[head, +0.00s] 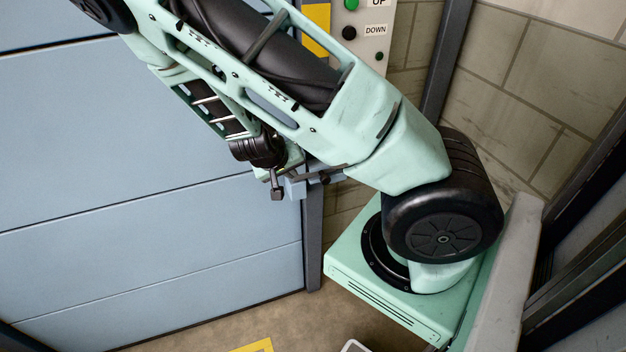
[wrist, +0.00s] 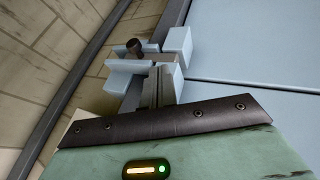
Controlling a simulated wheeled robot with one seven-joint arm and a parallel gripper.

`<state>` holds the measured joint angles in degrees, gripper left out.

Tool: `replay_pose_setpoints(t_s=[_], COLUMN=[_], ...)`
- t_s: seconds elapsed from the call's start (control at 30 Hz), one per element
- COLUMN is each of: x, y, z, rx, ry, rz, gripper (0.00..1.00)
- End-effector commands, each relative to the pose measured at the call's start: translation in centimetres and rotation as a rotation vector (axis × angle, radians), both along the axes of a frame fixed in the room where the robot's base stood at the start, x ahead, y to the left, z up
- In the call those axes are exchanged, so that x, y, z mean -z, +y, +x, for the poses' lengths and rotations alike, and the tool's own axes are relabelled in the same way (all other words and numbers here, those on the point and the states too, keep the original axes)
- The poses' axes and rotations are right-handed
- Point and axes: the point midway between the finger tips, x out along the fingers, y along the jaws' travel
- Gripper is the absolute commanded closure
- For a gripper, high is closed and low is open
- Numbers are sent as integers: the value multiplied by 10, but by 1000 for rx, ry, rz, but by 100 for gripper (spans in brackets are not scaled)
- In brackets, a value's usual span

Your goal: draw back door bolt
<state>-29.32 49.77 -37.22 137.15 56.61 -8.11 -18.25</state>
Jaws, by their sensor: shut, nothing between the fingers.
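The door (head: 130,190) is a large light blue panelled face on the left of the head view, and it also shows in the wrist view (wrist: 260,45). The door bolt is at its right edge: pale blue blocks (head: 296,188) and a small dark knob (head: 325,180). In the wrist view the dark knob (wrist: 133,46) stands among the pale blocks (wrist: 178,42). My gripper (head: 277,192) is shut and empty, just left of the bolt in the head view. Its fingers (wrist: 157,85) point at the blocks in the wrist view. I cannot tell whether they touch. My arm partly hides the bolt.
A dark post (head: 313,240) runs along the door's right edge. A control panel (head: 366,30) with UP and DOWN buttons is above. A block wall (head: 530,90) stands at the right. The floor (head: 195,325) shows a yellow mark.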

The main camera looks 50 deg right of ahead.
Motion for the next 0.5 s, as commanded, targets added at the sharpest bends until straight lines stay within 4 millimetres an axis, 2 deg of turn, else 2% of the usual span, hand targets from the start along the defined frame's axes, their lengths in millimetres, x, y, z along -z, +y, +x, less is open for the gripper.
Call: replay_pose_setpoints(t_s=[0.5], x=[63], y=[-42], z=[6], rx=[5], ry=[2], rz=[2], gripper=[100])
